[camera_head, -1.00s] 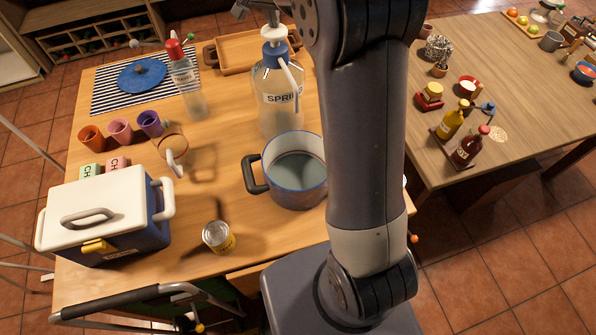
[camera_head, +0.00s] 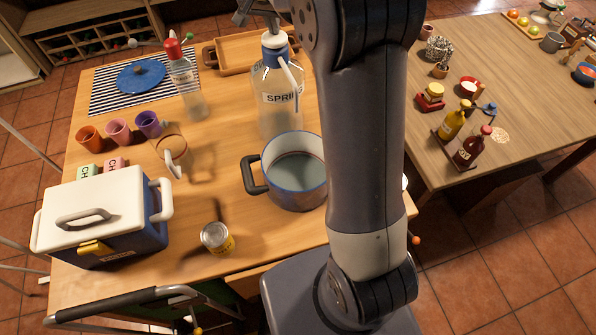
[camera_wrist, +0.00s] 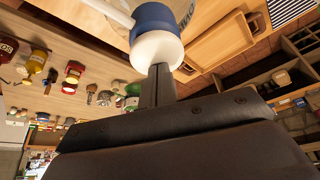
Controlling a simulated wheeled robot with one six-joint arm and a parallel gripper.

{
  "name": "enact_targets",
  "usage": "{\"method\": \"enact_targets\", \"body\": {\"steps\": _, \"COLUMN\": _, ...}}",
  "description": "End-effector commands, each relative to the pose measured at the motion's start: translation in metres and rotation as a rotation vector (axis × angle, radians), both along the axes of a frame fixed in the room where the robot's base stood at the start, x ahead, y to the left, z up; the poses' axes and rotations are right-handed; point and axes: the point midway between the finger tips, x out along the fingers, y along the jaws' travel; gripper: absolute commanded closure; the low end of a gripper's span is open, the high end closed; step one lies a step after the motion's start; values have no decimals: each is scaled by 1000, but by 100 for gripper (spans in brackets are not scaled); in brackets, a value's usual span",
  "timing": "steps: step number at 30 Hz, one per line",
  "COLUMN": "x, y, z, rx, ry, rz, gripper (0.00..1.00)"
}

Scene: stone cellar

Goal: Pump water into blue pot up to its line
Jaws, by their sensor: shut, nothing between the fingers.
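The blue pot (camera_head: 297,197) stands on the wooden table in the head view, with a dark handle at its left. Greyish water or the pot's floor shows inside; I cannot make out the line. A large clear bottle labelled "SPRI…" (camera_head: 278,118) stands just behind the pot. Its pump has a blue collar (camera_head: 274,56), a white head (camera_head: 273,40) and a white spout (camera_head: 291,77) pointing down toward the pot. My gripper (camera_wrist: 159,72) is shut and empty, its tips at the white pump head (camera_wrist: 157,48) in the wrist view; contact is hard to tell.
A blue and white cooler (camera_head: 105,215), a can (camera_head: 217,238), a glass mug (camera_head: 171,150), several cups (camera_head: 118,131) and a red-capped bottle (camera_head: 185,80) stand left of the pot. A wooden tray (camera_head: 225,55) lies behind. A second table (camera_head: 500,60) stands right.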

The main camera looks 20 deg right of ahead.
Motion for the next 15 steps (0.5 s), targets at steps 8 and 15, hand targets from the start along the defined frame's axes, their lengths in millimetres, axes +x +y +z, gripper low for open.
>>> {"method": "enact_targets", "body": {"steps": 8, "x": 0, "y": 0, "z": 20, "rx": 0, "ry": 4, "rz": -1, "gripper": 100}}
{"method": "enact_targets", "body": {"steps": 15, "x": 0, "y": 0, "z": 36, "rx": 1, "ry": 3, "rz": 0, "gripper": 100}}
